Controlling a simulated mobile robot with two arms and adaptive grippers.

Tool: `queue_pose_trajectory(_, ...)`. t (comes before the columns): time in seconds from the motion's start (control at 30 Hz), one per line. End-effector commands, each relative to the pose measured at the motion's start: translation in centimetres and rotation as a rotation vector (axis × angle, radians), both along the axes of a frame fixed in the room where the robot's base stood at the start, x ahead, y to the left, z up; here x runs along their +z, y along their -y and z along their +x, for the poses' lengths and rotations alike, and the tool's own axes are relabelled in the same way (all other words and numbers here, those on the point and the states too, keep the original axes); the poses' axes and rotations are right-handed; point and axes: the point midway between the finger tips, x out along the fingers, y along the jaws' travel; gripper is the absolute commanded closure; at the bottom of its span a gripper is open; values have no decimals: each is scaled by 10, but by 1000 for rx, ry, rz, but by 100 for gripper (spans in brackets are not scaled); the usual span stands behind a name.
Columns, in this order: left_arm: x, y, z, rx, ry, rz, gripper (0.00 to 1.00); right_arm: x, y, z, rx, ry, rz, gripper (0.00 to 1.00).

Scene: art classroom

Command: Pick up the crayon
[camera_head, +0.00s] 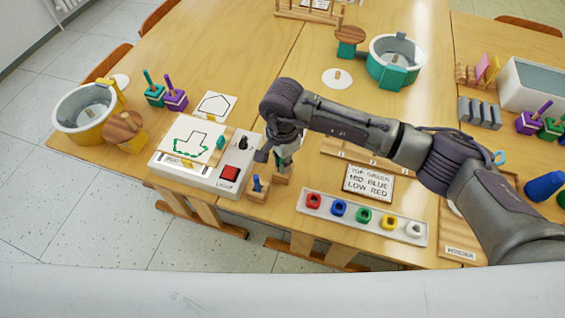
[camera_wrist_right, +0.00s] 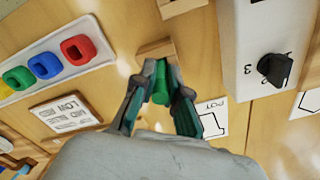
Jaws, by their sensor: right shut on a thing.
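My right gripper (camera_head: 275,157) points down beside the light box, at the front of the table. In the right wrist view its fingers (camera_wrist_right: 162,88) are closed around a green crayon (camera_wrist_right: 161,96), seen nearly end-on. A small wooden block (camera_head: 282,178) is just below the fingertips; it also shows behind the crayon in the wrist view (camera_wrist_right: 152,50). I cannot tell whether the crayon's lower end still sits in the block. In the head view the fingers mostly hide the crayon. My left gripper is not in view.
A white light box (camera_head: 203,175) with a red switch and knob stands left of the gripper. A blue crayon (camera_head: 257,184) stands in a block in front. A white tray (camera_head: 325,217) of coloured rings and a sign card (camera_head: 368,183) lie to the right. Open tabletop (camera_head: 265,60) lies behind.

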Motion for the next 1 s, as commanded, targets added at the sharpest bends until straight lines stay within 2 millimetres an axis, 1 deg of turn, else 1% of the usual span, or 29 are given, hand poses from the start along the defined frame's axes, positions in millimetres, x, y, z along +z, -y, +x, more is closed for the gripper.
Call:
queue_pose_trajectory(0.17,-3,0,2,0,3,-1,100,9,0,1,1,3,1,100)
queue_pose_trajectory(0.27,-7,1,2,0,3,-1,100,21,0,1,1,4,1,100)
queue_pose_trajectory(0.37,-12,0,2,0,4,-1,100,37,0,2,2,7,1,100)
queue_pose_trajectory(0.57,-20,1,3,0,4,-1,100,60,38,-11,-2,4,-1,100)
queue_pose_trajectory(0.7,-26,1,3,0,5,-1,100,79,67,-21,-2,5,-1,100)
queue_pose_trajectory(0.8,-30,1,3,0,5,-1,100,91,85,-28,-2,4,-1,100)
queue_pose_trajectory(0.9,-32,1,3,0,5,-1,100,99,97,-32,-1,3,0,100)
queue_pose_trajectory(1.0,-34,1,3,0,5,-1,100,105,105,-36,0,1,1,100)
